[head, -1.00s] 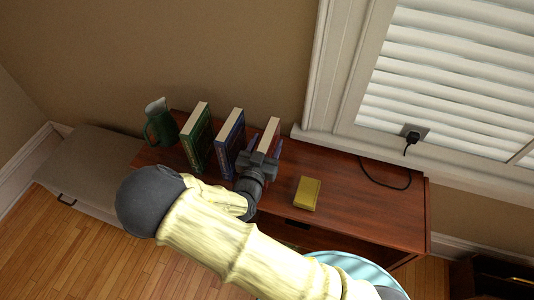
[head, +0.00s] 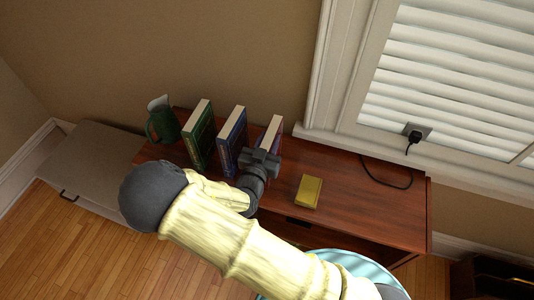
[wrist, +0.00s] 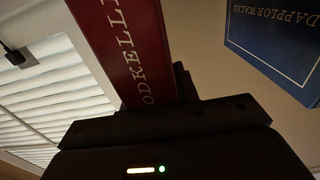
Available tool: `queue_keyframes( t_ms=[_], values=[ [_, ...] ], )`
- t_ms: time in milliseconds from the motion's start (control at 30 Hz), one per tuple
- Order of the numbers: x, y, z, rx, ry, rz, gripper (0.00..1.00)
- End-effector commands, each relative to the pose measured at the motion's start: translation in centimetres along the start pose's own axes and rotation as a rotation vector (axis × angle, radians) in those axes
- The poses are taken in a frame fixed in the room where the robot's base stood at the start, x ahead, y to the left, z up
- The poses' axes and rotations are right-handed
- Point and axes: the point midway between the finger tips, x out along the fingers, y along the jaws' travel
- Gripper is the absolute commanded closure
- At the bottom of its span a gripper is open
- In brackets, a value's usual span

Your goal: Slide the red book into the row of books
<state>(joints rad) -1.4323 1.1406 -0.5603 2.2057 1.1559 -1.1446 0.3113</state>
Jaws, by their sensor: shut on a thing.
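The red book (head: 272,134) stands upright on the wooden cabinet, at the right end of the row, with its pale page edges up. My gripper (head: 262,160) is shut on its near side. The wrist view shows its red cover with white letters (wrist: 130,45) rising from my gripper (wrist: 175,115). A blue book (head: 232,140) stands to its left, with a gap between them. The blue book also shows in the wrist view (wrist: 275,45), apart from the red one. A green book (head: 198,138) stands farther left. Whether the red book touches the cabinet top is hidden.
A green jug (head: 163,127) stands left of the books. A yellow box (head: 308,191) lies to the right on the cabinet top (head: 370,210). The wall is close behind.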

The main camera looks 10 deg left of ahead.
Motion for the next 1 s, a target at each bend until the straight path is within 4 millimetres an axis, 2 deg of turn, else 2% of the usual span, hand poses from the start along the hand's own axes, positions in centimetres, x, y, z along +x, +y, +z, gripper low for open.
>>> queue_keyframes(
  t_ms=[267, 467, 1000],
  values=[
    [-0.4, -0.6, -0.3, 0.000, 0.004, -0.012, 1.00],
    [-0.5, -0.7, -1.5, 0.003, 0.004, -0.015, 1.00],
    [-0.3, -0.5, -9.3, 0.003, 0.003, -0.010, 1.00]
  ],
)
